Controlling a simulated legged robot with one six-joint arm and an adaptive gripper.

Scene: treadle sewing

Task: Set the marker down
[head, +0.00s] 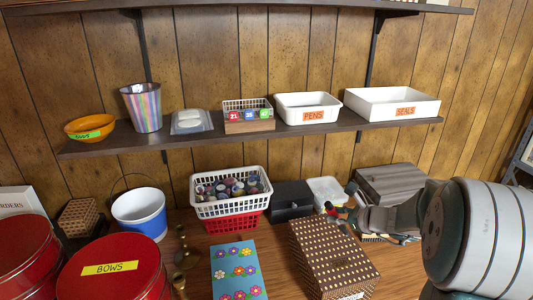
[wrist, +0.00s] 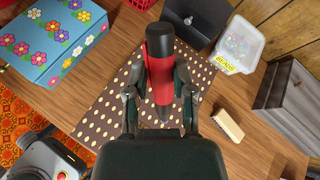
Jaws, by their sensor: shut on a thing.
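A red marker (wrist: 161,78) with a black cap stands out between the fingers of my gripper (wrist: 160,92) in the wrist view. My gripper is shut on its red body, with one finger on each side and the black end pointing away from the palm. In the head view my gripper (head: 348,207) is over the right part of the table, near the back right of the brown dotted box (head: 322,252). The marker is too small and cluttered to make out clearly there. In the wrist view the dotted box (wrist: 104,100) lies behind the marker.
A floral blue box (head: 238,272), a basket of jars (head: 230,205), a black box (head: 291,203) and a grey case (head: 393,180) crowd the table. A tub labelled BEADS (wrist: 238,46) and a brush-like block (wrist: 228,125) lie nearby. A PENS bin (head: 308,107) is on the shelf.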

